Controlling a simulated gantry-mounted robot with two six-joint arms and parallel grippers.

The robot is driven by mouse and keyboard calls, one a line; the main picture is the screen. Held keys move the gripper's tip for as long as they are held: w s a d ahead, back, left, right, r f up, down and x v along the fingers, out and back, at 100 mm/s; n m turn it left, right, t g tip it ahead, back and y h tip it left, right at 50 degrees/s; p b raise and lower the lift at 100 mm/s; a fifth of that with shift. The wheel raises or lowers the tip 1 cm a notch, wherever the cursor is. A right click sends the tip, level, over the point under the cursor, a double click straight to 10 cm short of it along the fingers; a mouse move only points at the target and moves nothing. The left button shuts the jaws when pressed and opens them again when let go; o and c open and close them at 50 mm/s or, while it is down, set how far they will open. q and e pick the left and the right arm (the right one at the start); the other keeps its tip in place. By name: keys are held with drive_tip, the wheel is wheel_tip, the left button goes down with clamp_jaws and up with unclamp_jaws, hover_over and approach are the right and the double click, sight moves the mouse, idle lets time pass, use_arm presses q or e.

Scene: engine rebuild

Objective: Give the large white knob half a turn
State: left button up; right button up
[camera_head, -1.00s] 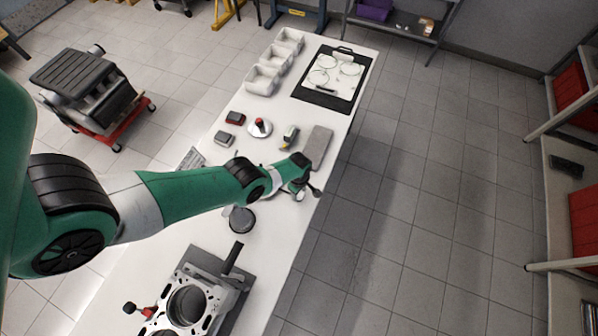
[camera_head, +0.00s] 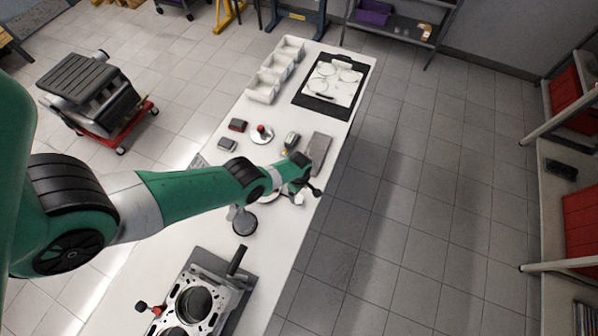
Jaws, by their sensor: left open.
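My left arm reaches in from the left across the white table, and my left gripper (camera_head: 311,190) is over the table's right edge. It is small and partly hidden by its own wrist; it is open. A small white piece (camera_head: 299,199) shows just below it; I cannot tell whether this is the large white knob or whether the gripper touches it. A pale round plate with a red top (camera_head: 261,133) stands farther up the table, clear of the gripper. My right gripper is not in view.
An engine block (camera_head: 200,300) lies at the near end of the table. A dark round piece (camera_head: 245,222) stands below my arm. A grey flat block (camera_head: 318,147), white bins (camera_head: 263,90) and a black-edged mat (camera_head: 318,103) are beyond. Floor to the right is clear.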

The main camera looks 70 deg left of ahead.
sight(299, 199)
use_arm(q)
wheel_tip(299, 199, up, 6)
drive_tip(key=p, duration=0.4)
drive_tip(key=shift+r+p, duration=0.2)
drive_tip(key=shift+p, duration=0.2)
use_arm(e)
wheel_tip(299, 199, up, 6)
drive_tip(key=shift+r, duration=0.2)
